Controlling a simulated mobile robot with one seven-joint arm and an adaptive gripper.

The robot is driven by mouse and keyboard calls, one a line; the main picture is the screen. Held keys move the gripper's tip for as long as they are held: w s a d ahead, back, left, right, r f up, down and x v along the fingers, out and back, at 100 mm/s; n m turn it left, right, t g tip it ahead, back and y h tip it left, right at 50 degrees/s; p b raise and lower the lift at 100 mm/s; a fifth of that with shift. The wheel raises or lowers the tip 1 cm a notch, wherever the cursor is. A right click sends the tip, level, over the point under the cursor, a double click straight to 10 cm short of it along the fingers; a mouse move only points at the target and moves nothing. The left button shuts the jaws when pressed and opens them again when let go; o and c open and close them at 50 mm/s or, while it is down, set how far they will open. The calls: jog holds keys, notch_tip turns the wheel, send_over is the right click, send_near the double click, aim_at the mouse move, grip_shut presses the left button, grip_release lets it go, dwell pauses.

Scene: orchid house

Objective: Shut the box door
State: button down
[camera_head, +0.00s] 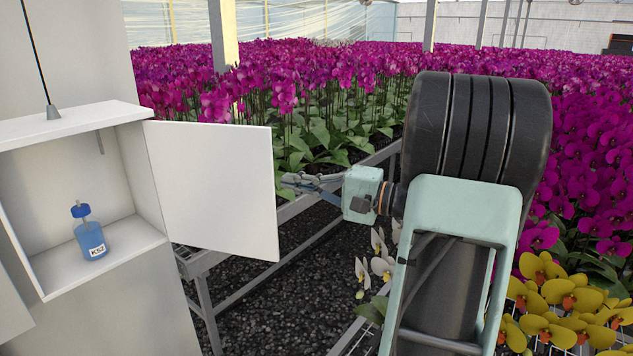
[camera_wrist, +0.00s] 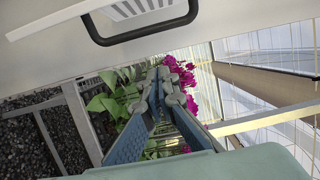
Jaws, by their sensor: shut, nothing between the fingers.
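The white box (camera_head: 72,122) is on the left in the head view. Its white door (camera_head: 220,185) stands wide open, swung out to the right from the box's right side. A blue bottle (camera_head: 92,238) with a white label stands inside. My gripper (camera_head: 285,181) is shut and empty just right of the door's free edge; I cannot tell whether it touches. In the wrist view my gripper (camera_wrist: 167,76) points ahead with its fingers together. A pale panel (camera_wrist: 50,68), seemingly the door's outer face, spans the top, with a black handle (camera_wrist: 145,34) and vent slots.
A metal flower bench (camera_head: 300,205) with magenta orchids runs behind the door. Yellow orchids (camera_head: 560,300) stand at the lower right, and white orchids (camera_head: 382,262) stand below my gripper. Dark gravel (camera_head: 270,300) covers the floor between benches.

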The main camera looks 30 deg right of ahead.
jog(key=a, duration=0.1)
jog(key=s+a, duration=0.1)
jog(key=a+p, duration=0.1)
jog(key=shift+s+a, duration=0.2)
jog(key=shift+s, duration=0.15)
jog(key=shift+s, duration=0.15)
dwell(0.4)
